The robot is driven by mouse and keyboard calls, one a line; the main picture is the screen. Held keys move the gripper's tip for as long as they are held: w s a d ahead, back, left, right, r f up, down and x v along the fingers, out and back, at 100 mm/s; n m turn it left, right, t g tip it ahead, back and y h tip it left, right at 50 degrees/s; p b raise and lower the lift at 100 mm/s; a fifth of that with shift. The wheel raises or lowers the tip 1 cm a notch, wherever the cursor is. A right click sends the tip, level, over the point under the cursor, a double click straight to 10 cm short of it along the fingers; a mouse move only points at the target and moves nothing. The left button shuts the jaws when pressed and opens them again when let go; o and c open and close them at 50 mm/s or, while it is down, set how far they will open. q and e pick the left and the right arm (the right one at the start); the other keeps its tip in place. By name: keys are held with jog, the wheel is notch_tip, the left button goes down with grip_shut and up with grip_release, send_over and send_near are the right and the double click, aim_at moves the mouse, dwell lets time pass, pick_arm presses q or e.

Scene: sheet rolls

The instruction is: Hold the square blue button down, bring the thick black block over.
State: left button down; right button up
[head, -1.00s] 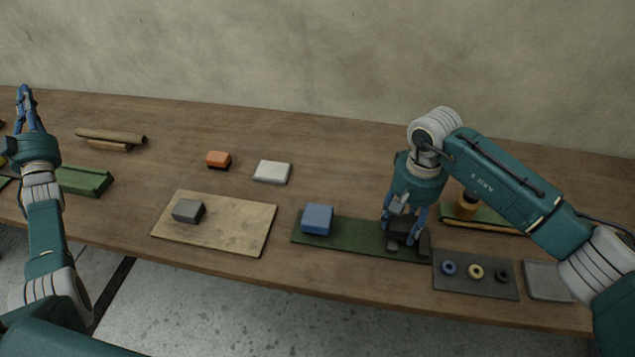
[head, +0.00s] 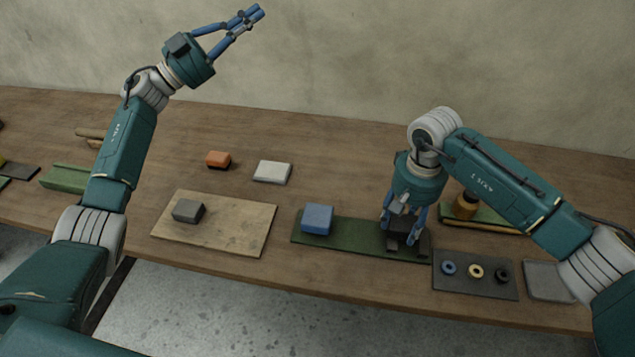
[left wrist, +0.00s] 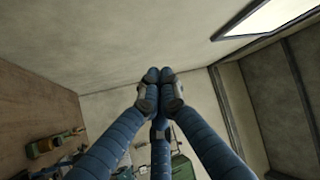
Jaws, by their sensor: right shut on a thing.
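The square blue button (head: 317,218) is a raised blue block on the left end of a dark green mat (head: 355,240); no gripper touches it. My right gripper (head: 402,238) points down at the mat's right end, its fingers shut on a thick black block (head: 407,226). The fingers partly hide the block, and I cannot tell whether it touches the mat. My left gripper (head: 253,17) is raised high at the upper left, in front of the wall. Its fingertips (left wrist: 158,76) are together and empty in the left wrist view.
A wooden board (head: 235,235) with a grey block (head: 188,211) lies left of the mat. An orange block (head: 219,159) and a white block (head: 272,172) lie behind. A dark panel (head: 475,285) with round pieces and a grey tray (head: 548,281) lie right.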

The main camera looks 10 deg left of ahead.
pick_arm(q)
jog(key=s+d+f+m+g+y, duration=0.1)
jog(key=s+d+f+m+g, duration=0.3)
jog(key=d, duration=0.4)
jog(key=s+d+f+m+g+y, duration=0.25)
jog(key=d+f+g, duration=0.2)
jog(key=d, duration=0.45)
jog(key=s+d+f+m+g+y, duration=0.1)
jog(key=s+d+f+m+g, duration=0.3)
jog(key=d+g, duration=0.3)
jog(key=s+d+f+m+y, duration=0.2)
jog(key=s+f+y, duration=0.3)
jog(key=f, duration=0.2)
jog(key=shift+s+a+f+m+t+y, duration=0.2)
jog(key=shift+s+a+f+y, duration=0.15)
jog(key=shift+a+f+y, duration=1.4)
jog(key=shift+s+a+f+m+t+y, duration=0.15)
jog(key=shift+s+a+f+y, duration=0.2)
jog(key=shift+a+f+y, duration=1.4)
jog(key=shift+s+a+f+m+t+y, duration=0.15)
jog(key=shift+s+a+f+y, duration=0.55)
jog(key=shift+f, duration=2)
jog(key=shift+w+a+h, duration=0.25)
jog(key=shift+w, duration=0.1)
